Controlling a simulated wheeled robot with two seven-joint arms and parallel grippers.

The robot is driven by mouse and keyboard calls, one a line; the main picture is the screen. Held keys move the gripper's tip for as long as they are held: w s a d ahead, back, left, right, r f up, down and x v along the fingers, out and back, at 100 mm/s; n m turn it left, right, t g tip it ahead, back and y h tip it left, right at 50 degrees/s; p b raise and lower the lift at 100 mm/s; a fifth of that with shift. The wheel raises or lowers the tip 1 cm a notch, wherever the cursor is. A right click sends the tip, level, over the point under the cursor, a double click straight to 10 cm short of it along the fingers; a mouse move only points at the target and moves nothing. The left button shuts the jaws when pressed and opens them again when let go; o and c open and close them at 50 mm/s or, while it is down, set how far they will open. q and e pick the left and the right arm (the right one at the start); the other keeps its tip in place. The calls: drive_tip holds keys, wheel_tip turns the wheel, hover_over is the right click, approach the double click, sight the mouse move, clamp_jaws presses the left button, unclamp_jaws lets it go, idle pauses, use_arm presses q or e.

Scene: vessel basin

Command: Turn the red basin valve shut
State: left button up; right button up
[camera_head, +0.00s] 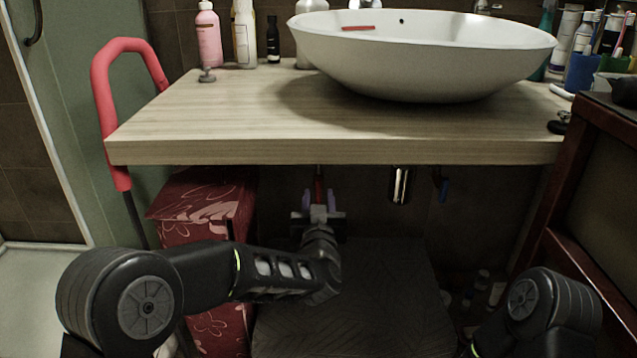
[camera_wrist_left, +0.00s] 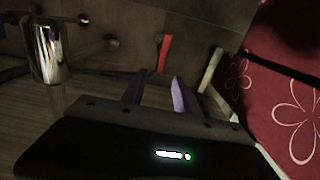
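The red basin valve (camera_head: 318,186) shows under the counter in the head view as a small upright red handle. In the left wrist view its red handle (camera_wrist_left: 165,52) stands out near the dark tiled wall. My left gripper (camera_head: 319,199) is under the counter, just in front of the valve. In the left wrist view its two fingers (camera_wrist_left: 157,90) are apart with nothing between them, and the red handle appears beyond their tips, roughly in line with the gap. I cannot tell the exact distance. My right gripper is not in view; only part of my right arm shows at lower right.
A wooden counter (camera_head: 230,152) with a white basin (camera_head: 430,75) overhangs the gripper. A chrome drain (camera_head: 400,185) and a blue handle (camera_head: 444,190) are right of the valve. A red patterned box (camera_head: 200,205) stands close on the left. A red-topped rail (camera_head: 100,75) is further left.

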sight(318, 184)
use_arm(q)
drive_tip(key=w+b, duration=0.2)
drive_tip(key=w, duration=0.4)
drive_tip(key=shift+w+f, duration=0.15)
drive_tip(key=shift+w, duration=0.7)
drive_tip(key=shift+c, duration=0.5)
clamp_jaws()
